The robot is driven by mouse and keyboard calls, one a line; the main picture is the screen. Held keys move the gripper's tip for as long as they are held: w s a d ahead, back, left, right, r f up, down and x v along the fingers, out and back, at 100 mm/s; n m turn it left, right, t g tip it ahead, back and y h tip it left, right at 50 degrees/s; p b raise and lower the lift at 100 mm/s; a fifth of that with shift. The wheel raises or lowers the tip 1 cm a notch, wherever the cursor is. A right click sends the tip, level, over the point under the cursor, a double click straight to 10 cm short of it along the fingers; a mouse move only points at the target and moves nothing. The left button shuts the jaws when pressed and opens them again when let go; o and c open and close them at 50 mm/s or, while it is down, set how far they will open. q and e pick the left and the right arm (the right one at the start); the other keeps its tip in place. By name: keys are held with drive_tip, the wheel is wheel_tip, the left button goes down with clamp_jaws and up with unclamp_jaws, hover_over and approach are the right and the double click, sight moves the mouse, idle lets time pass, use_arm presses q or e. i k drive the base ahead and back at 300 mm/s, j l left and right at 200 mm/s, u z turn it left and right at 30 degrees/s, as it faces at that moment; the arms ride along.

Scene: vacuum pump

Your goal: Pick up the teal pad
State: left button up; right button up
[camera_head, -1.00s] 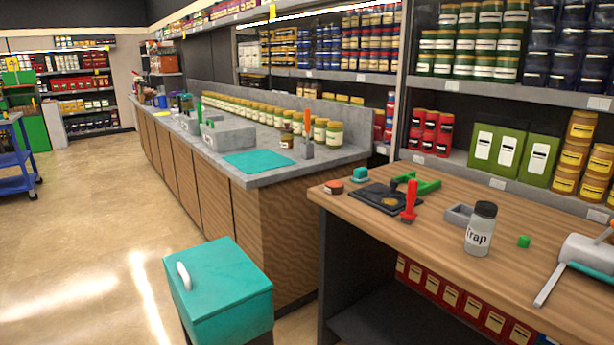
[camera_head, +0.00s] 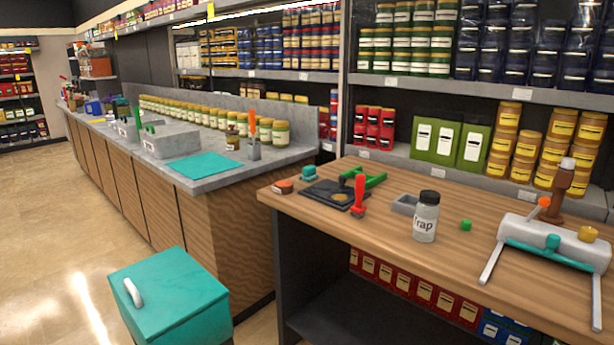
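A flat teal sheet (camera_head: 205,164) lies on the grey counter near its front end. A small teal block (camera_head: 309,173) sits at the back left of the wooden table, beside a round orange-and-dark piece (camera_head: 283,187). I cannot tell for sure which of the two is the teal pad. Neither is covered or held. Neither of my grippers shows in the view.
A teal lidded bin (camera_head: 172,290) stands in front of the counter.

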sight(309, 171)
drive_tip(key=i+j, duration=0.25)
drive_tip(key=i, duration=0.15)
drive_tip(key=i+j, duration=0.3)
drive_tip(key=i, duration=0.15)
drive_tip(key=i+j+z, duration=0.1)
drive_tip(key=z, duration=0.3)
drive_tip(key=i+j+z, duration=0.2)
drive_tip(key=z, duration=0.25)
